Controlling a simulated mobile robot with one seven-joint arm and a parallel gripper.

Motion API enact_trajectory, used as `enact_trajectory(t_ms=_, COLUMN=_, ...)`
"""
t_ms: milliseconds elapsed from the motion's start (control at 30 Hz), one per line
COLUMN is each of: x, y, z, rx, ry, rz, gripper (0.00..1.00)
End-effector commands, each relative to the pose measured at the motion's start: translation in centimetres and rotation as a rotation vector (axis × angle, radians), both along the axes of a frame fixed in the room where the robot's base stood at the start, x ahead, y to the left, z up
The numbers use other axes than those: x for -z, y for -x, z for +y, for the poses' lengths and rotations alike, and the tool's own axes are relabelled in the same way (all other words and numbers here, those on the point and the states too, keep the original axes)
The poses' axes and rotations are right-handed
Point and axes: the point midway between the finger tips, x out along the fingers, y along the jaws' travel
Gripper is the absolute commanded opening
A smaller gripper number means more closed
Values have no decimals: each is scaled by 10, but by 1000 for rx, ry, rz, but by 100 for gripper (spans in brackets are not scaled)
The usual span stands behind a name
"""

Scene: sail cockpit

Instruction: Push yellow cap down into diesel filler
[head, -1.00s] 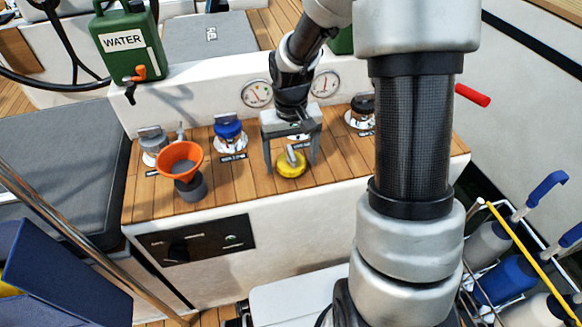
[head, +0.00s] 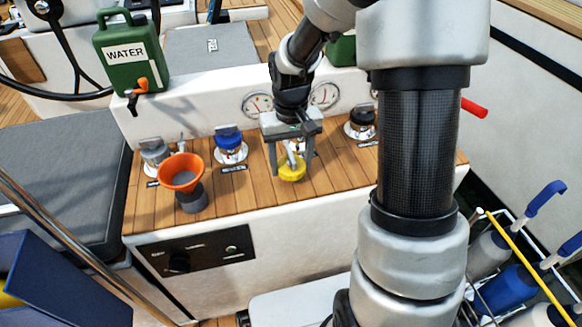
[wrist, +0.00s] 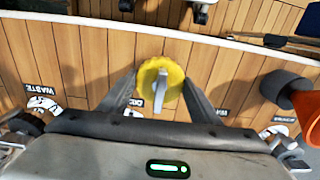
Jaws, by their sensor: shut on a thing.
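The yellow cap (head: 291,170) has a grey raised grip bar on top and appears to rest on the wooden deck in the head view. In the wrist view the cap (wrist: 149,74) sits between my two fingers. My gripper (head: 291,172) points down from above and is shut on the cap's sides; it also shows in the wrist view (wrist: 160,84). A partly covered label starting "DIES" (wrist: 133,113) shows beside the cap. The diesel filler itself is hidden behind my gripper, so I cannot see its opening.
A blue-capped filler (head: 229,140) and a grey-capped one (head: 153,152) stand to the left, with an orange funnel (head: 181,173) in front. A black-capped filler (head: 361,121) stands to the right. Two gauges are on the wall behind. The deck's front edge is close.

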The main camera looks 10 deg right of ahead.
Motion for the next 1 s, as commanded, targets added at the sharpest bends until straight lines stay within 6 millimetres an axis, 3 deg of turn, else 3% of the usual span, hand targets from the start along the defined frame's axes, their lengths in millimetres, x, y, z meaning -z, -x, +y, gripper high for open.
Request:
enact_trajectory(t_ms=33, x=-17, y=-1, z=0, rx=1, ry=0, rz=-6, gripper=30)
enact_trajectory(t_ms=100, x=-31, y=-1, z=0, rx=0, ry=0, rz=-5, gripper=30)
enact_trajectory(t_ms=400, x=-74, y=0, z=0, rx=1, ry=0, rz=-1, gripper=30)
enact_trajectory(t_ms=700, x=-100, y=0, z=0, rx=0, ry=0, rz=-1, gripper=30)
enact_trajectory(t_ms=1000, x=-101, y=0, z=0, rx=0, ry=0, rz=-1, gripper=30)
